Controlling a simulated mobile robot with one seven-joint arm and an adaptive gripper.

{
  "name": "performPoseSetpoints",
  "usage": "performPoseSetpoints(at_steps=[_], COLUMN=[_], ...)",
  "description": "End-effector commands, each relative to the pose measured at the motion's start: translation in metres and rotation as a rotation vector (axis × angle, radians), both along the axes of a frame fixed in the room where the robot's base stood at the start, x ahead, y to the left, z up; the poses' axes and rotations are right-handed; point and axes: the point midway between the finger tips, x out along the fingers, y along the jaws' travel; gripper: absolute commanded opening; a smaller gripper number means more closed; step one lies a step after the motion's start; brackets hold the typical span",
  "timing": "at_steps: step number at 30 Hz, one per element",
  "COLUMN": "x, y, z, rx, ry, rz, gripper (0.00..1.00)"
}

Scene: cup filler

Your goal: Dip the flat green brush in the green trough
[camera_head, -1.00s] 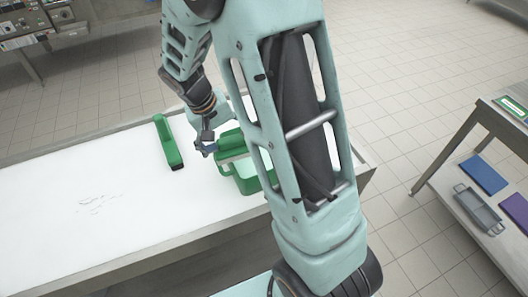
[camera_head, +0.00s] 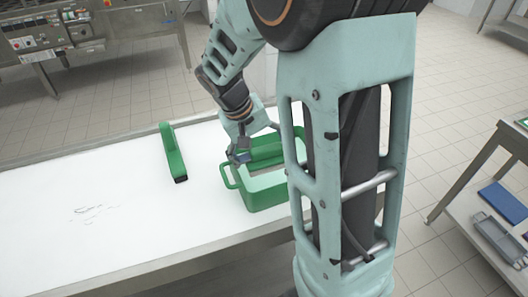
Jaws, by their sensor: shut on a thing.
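The green trough (camera_head: 262,196) stands on the white table, with a loop handle on its left side. My gripper (camera_head: 240,156) is at the trough's back left rim, shut on the flat green brush (camera_head: 266,148). The brush is a green block with a pale strip along its underside, at the trough's opening. I cannot tell whether its underside is inside the trough or just above it. My arm hides the right end of the trough and perhaps part of the brush.
Another green tool with a dark end (camera_head: 173,155) lies on the white table (camera_head: 120,215) left of the trough. The table's left part is clear apart from faint marks. A side table at right holds a grey tray (camera_head: 499,240) and a blue board (camera_head: 503,201).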

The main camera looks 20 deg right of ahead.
Motion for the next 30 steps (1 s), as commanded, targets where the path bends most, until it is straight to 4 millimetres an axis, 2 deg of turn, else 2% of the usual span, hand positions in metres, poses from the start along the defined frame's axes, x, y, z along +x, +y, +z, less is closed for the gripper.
performPoseSetpoints(at_steps=[1, 11, 15, 17, 18, 30], x=[0.0, 0.0, -0.001, -0.002, -0.002, -0.004], y=[0.0, 0.0, 0.0, -0.001, -0.002, -0.001], z=[-0.013, -0.061, -0.079, -0.085, -0.087, -0.09], rx=[0.0, 0.0, 0.0, -0.001, -0.002, 0.001], ry=[0.0, 0.001, 0.002, 0.005, 0.006, 0.011], rz=[0.0, -0.001, -0.002, -0.003, -0.004, -0.007], gripper=[0.37, 0.37, 0.41, 0.34, 0.25, 0.28])
